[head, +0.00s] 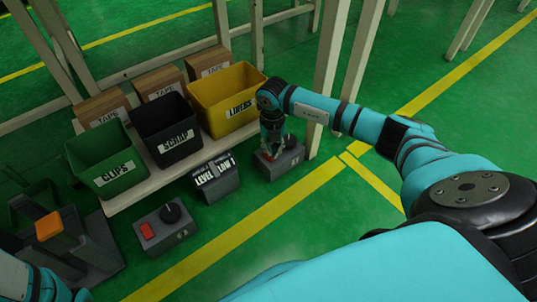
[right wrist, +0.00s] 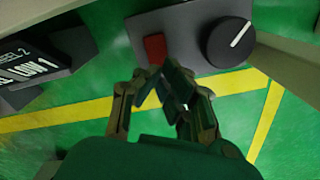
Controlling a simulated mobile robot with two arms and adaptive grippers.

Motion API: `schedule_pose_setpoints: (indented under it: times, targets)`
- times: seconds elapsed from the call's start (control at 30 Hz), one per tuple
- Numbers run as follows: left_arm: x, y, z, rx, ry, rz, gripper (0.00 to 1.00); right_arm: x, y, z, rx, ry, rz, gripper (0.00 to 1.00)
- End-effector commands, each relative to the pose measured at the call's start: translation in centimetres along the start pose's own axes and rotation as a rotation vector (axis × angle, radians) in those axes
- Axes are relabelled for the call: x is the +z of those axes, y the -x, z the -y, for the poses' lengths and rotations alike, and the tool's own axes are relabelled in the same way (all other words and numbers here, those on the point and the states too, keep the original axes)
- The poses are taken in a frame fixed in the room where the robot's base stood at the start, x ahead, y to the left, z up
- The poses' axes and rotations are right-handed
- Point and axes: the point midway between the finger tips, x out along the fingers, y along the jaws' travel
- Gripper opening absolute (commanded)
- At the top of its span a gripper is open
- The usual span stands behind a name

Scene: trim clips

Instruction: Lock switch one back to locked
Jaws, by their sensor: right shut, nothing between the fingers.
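A grey switch box (head: 290,163) stands on the green floor beside a white post, partly hidden by my right gripper (head: 271,143). In the right wrist view the box (right wrist: 190,20) carries a red block (right wrist: 155,49) and a round black knob (right wrist: 229,42). The knob's white line slants to the upper right. My right gripper (right wrist: 172,78) is shut and empty, its tips close to the red block; contact cannot be told. A second grey switch box (head: 165,228) stands lower left, with a red block (head: 147,231) and a black knob (head: 171,212).
A dark sign block (head: 216,180) stands between the boxes. Green (head: 84,153), black (head: 145,119) and yellow (head: 205,91) bins sit on a low shelf behind. A grey stand with an orange block (head: 48,225) is at left. Floor in front is clear.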

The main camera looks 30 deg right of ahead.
Motion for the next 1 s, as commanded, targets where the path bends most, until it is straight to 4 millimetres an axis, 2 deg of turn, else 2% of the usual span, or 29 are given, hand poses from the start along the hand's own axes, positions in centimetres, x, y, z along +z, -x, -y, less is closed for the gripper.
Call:
schedule_pose_setpoints:
  times: [1.0]
  targets:
    - [-0.2,0.6,-0.1,0.000,0.000,0.000,0.00,0.0,-1.2,0.0,-0.001,0.000,-0.001,0.00]
